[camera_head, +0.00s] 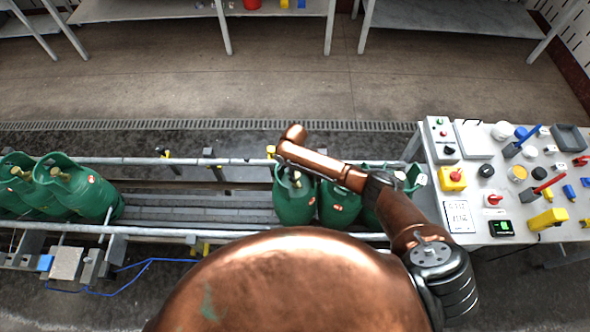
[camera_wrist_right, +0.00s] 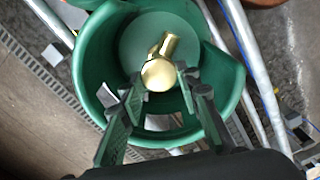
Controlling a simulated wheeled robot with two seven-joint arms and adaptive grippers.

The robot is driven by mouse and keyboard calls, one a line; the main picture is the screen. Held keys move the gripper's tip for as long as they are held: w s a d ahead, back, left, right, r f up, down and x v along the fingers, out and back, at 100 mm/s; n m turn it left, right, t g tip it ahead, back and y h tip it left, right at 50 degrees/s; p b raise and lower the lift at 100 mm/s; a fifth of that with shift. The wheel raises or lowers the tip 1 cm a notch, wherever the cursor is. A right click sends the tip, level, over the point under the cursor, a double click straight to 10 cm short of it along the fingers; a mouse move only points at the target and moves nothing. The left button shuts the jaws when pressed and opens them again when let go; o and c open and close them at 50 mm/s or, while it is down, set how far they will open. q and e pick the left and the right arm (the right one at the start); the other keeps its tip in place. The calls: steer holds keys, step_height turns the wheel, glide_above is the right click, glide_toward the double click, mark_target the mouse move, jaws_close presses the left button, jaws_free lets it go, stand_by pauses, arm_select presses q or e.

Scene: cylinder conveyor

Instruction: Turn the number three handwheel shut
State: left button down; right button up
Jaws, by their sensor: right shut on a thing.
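My right arm reaches over the row of green gas cylinders on the conveyor. Its wrist is above the green cylinder (camera_head: 294,203) at the left end of the right-hand group. In the right wrist view my right gripper (camera_wrist_right: 162,82) points down into that cylinder's open green collar (camera_wrist_right: 92,62). Its two fingers are shut on the brass handwheel (camera_wrist_right: 158,74), one on each side. In the head view the fingertips are mostly hidden by my copper wrist. I cannot read a number on this cylinder. My left gripper is not in view.
More green cylinders (camera_head: 338,205) stand close on the right. Another group (camera_head: 78,190) stands at the left end. Metal rails (camera_head: 200,161) edge the conveyor. A panel table (camera_head: 470,178) with switches and buttons is at right. The conveyor's middle-left is bare.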

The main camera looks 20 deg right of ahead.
steer(key=m+p, duration=0.4)
steer(key=m, duration=0.1)
steer(key=shift+r+m, duration=0.1)
steer(key=shift+m, duration=0.2)
steer(key=m+p, duration=0.1)
steer(key=m, duration=0.2)
steer(key=shift+p, duration=0.3)
steer(key=shift+w+d+m+p, duration=0.1)
steer(key=shift+m+p, duration=0.3)
steer(key=shift+m, duration=0.8)
steer(key=o, duration=1.2)
steer(key=shift+c, duration=0.2)
step_height(320, 180, up, 12)
